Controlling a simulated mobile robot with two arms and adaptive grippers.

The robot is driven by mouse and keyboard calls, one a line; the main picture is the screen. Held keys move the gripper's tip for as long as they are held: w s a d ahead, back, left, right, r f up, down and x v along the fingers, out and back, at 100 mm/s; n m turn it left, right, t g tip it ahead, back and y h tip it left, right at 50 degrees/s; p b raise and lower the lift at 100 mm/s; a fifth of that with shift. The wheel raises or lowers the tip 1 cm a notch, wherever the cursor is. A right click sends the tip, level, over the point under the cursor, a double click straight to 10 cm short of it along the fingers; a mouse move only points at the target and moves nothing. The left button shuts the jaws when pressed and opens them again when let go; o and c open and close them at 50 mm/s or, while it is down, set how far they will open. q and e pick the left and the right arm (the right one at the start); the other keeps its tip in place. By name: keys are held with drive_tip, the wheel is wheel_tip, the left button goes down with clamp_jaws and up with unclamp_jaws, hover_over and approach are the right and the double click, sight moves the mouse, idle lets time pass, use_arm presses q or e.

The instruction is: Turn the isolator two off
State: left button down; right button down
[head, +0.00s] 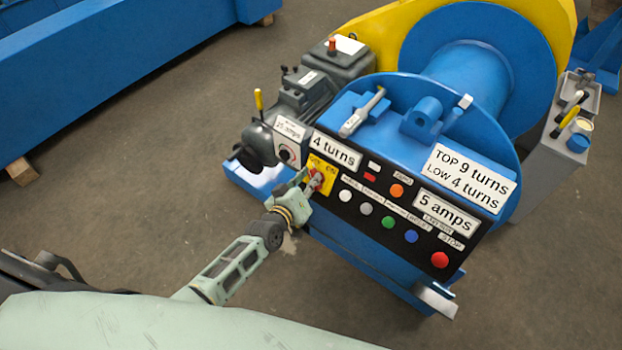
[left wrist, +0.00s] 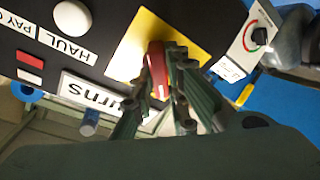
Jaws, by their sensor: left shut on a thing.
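A red isolator handle on a yellow plate (head: 326,170) sits at the left end of the black control panel (head: 345,212). My left gripper (head: 308,186) is at this handle. In the left wrist view, the red handle (left wrist: 157,68) lies between the two fingers of the left gripper (left wrist: 165,85), which are shut on it, with the yellow plate (left wrist: 130,52) behind. A second rotary switch (head: 285,154), black on a pale box, sits left of the panel; it also shows in the left wrist view (left wrist: 254,35). Which one is isolator two, I cannot tell. My right gripper is not in view.
A row of round buttons runs along the panel, with a red one (head: 439,260) at the right. A blue winch drum (head: 465,75) stands behind. A lever with a yellow grip (head: 259,100) rises at the left. The floor to the left is clear.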

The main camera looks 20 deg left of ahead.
use_arm(q)
drive_tip(key=shift+f+n, duration=0.1)
drive_tip(key=shift+n, duration=0.4)
drive_tip(key=c, duration=1.7)
unclamp_jaws()
drive_tip(key=v, duration=1.2)
drive_tip(key=shift+d, duration=0.1)
